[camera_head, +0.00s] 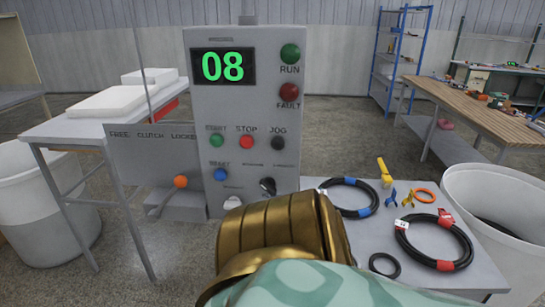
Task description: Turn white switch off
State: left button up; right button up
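The white switch (232,203) is a small white knob low on the front of the grey control panel (202,98). Its lower part is close to the edge of my gold arm link, and its exact setting is too small to read. A black rotary knob (268,187) is up and to its right. My arm, a gold link with a teal patterned cover, comes in from the bottom right and fills the lower middle. No gripper fingers show, so I cannot see whether anything touches the switch. My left arm is not in view.
The panel has a display (223,67) reading 08, green RUN and red FAULT lamps, and several buttons. A lever with an orange ball (180,182) is at left. A grey table (465,285) with coiled black hoses (434,242) is at right. White bins stand on both sides.

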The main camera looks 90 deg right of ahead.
aim_at(233, 201)
jog(key=z, duration=2.6)
jog(key=i+j+z, duration=0.2)
jog(key=j, duration=0.2)
jog(key=k, duration=0.1)
